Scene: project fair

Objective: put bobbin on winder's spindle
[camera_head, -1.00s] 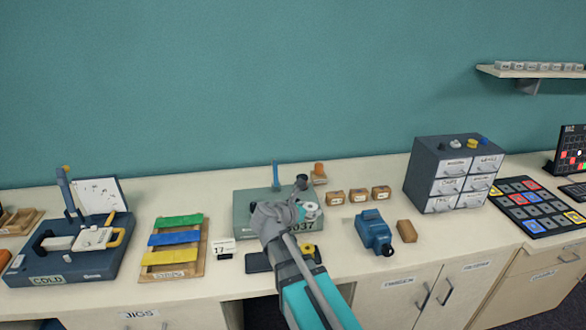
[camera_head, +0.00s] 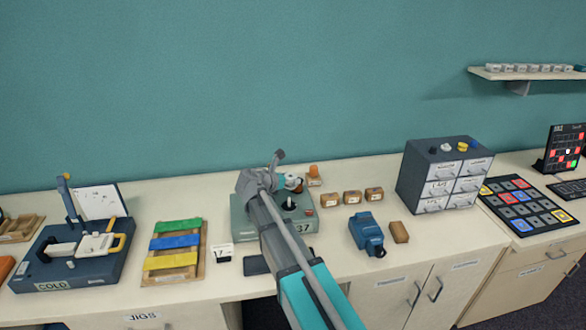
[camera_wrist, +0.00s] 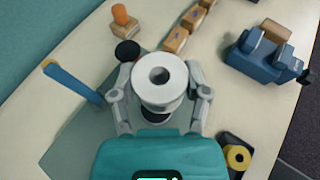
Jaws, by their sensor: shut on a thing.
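My gripper (camera_wrist: 162,92) is shut on a white bobbin (camera_wrist: 160,76), with one finger on each side of it. The bobbin's round hole faces the wrist camera. In the head view the bobbin (camera_head: 291,181) shows small beside the wrist, over the back of the winder. The winder is a grey-green box (camera_head: 302,224) on the bench, partly covered by my arm. A dark upright post on a round base (camera_head: 289,204), apparently the spindle, stands on its top, apart from the bobbin. In the wrist view the winder (camera_wrist: 75,135) lies below, with a blue lever (camera_wrist: 72,82) and a black knob (camera_wrist: 127,50).
A yellow spool (camera_wrist: 238,157) sits on a dark pad at the wrist view's lower right. An orange-topped stamp (camera_head: 314,172) and several small wooden boxes (camera_head: 352,196) stand behind and right. A blue device (camera_head: 367,233) and a drawer cabinet (camera_head: 440,178) stand further right.

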